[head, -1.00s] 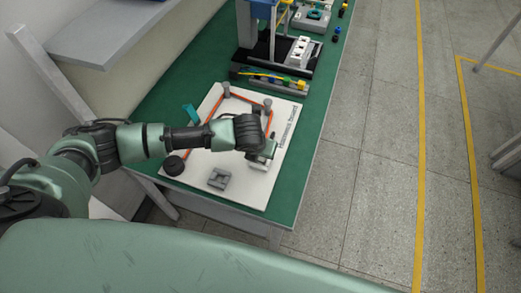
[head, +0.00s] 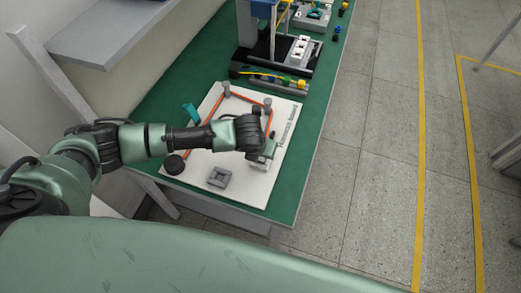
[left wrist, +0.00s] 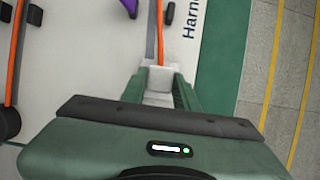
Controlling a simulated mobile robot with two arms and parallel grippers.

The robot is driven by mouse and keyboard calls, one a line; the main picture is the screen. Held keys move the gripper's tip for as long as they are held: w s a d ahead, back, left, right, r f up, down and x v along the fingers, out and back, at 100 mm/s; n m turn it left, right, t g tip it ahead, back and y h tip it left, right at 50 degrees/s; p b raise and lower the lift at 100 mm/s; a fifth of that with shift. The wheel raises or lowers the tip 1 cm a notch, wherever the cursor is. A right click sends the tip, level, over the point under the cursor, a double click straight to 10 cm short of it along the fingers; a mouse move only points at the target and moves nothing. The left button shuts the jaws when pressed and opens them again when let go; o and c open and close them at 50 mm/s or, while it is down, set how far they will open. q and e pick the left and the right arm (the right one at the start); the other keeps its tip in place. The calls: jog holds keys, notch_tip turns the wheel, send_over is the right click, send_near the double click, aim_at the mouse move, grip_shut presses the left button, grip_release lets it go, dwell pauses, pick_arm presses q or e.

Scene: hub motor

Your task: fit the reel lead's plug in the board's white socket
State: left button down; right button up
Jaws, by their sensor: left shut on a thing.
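The orange reel lead (head: 236,94) runs around grey posts on the white harness board (head: 205,150). In the left wrist view the lead (left wrist: 160,35) runs down to a pale block between my fingers. My left gripper (head: 266,160) is low over the board's right side. In the left wrist view its green fingers (left wrist: 160,92) are shut on the pale plug (left wrist: 158,98). The white socket (left wrist: 157,76) appears as a pale housing at the fingertips. I cannot tell how far the plug sits in it. My right gripper is not in view.
A dark round reel (head: 174,165) and a grey square block (head: 219,177) stand on the board's near part. A teal piece (head: 190,112) is at its left edge. Behind the board is a rack with coloured parts (head: 270,80). The green table's right strip (head: 300,160) is clear.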

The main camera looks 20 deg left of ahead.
pick_arm(q)
jog(key=shift+f+b, duration=0.35)
jog(key=shift+f, duration=0.5)
jog(key=c, duration=1)
grip_release()
jog(key=shift+o, duration=0.2)
jog(key=b+v, duration=0.1)
jog(key=v, duration=0.6)
jog(key=shift+r, duration=0.4)
